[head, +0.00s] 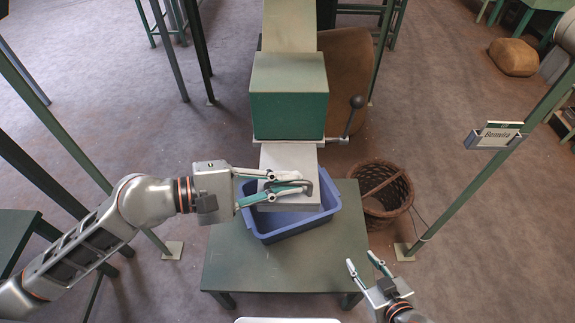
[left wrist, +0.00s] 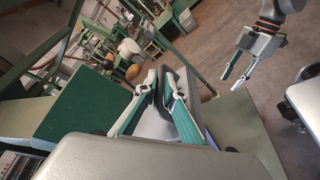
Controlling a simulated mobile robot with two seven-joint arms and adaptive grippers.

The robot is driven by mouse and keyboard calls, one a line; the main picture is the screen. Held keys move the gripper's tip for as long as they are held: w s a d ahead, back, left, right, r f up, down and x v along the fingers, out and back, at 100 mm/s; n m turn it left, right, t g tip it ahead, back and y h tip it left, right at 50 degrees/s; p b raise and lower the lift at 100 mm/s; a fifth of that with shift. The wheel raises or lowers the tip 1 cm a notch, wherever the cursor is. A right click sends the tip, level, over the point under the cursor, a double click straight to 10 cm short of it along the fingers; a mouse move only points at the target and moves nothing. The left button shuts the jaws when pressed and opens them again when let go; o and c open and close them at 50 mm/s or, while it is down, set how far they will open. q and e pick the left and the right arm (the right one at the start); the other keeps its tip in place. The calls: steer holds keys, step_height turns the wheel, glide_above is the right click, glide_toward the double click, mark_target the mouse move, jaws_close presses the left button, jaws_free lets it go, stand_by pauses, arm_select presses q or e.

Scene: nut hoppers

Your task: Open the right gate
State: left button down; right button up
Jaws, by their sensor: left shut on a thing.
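A green hopper (head: 289,95) stands at the back centre. A pale grey plate (head: 290,158) sticks out from under it toward me, with a dark curved handle (head: 284,183) near its front end. My left gripper (head: 303,187) reaches in from the left and is shut on this handle, hiding part of it. In the left wrist view the fingers (left wrist: 166,92) also close around the dark handle. A lever with a black ball knob (head: 357,102) sticks out at the hopper's right side. My right gripper (head: 364,264) is open and empty at the lower right.
A blue bin (head: 290,231) sits below the grey plate on a green table (head: 228,262). A wicker basket (head: 384,203) stands on the floor to the right. Green posts (head: 490,165) rise on both sides, the right one with a sign (head: 495,135). The table's front is clear.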

arm_select(q)
steer(key=shift+s, duration=0.25)
steer(key=shift+w+a, duration=0.1)
steer(key=shift+w, duration=0.1)
steer(key=c, duration=2.2)
jaws_free()
steer(key=shift+o, duration=0.2)
steer(key=v, duration=1.2)
